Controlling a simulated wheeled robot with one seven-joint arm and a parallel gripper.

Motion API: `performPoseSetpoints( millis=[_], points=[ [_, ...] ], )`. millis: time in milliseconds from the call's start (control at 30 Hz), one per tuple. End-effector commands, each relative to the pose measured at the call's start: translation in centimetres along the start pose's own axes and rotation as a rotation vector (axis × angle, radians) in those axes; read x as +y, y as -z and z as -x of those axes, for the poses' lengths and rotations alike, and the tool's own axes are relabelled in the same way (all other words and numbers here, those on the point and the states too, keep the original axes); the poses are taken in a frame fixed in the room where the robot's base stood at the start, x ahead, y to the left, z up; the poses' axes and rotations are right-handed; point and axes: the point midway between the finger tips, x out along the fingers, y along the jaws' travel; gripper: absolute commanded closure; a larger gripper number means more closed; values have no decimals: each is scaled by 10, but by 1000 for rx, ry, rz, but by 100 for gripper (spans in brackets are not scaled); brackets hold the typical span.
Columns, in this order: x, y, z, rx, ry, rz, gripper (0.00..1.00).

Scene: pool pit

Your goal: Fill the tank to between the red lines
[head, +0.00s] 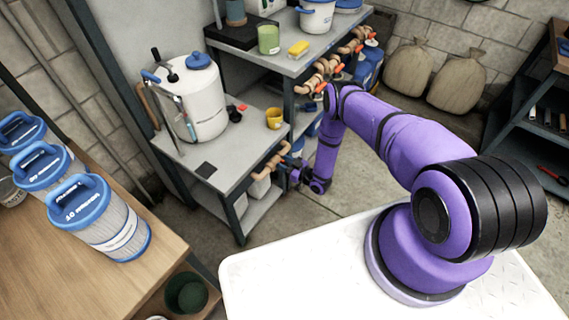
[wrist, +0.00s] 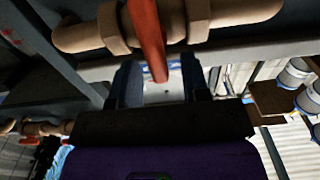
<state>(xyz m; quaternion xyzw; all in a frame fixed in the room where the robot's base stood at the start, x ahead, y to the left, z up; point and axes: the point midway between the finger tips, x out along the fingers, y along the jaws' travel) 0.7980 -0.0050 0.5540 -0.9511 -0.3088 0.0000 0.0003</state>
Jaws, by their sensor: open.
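The tank (head: 203,105) is a white cylinder with a blue lid, standing on the lower grey bench. A thin upright gauge (head: 184,118) stands at its front left; I cannot make out red lines or a level. A copper pipe (head: 268,160) runs along the bench's right edge. My gripper (head: 294,168) is beside this pipe, low down. In the wrist view my gripper (wrist: 161,80) is open, its two dark fingers on either side of a red valve handle (wrist: 150,38). The handle hangs from the pipe (wrist: 206,14); contact with the fingers cannot be told.
A yellow cup (head: 274,118) stands near the tank. The taller bench (head: 285,62) behind carries a green jar, a yellow sponge and a white bucket, with more red-handled pipes at its edge. Blue-topped filter cartridges (head: 105,220) stand on a wooden table at left.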

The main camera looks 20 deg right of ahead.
Motion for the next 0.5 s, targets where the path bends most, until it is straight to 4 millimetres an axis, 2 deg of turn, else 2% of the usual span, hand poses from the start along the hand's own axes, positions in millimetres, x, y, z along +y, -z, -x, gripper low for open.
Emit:
performPoseSetpoints(
  millis=[133, 300, 500],
  points=[
    [0, 0, 0, 0, 0, 0, 60],
    [0, 0, 0, 0, 0, 0, 99],
    [0, 0, 0, 0, 0, 5, 100]
  ],
)
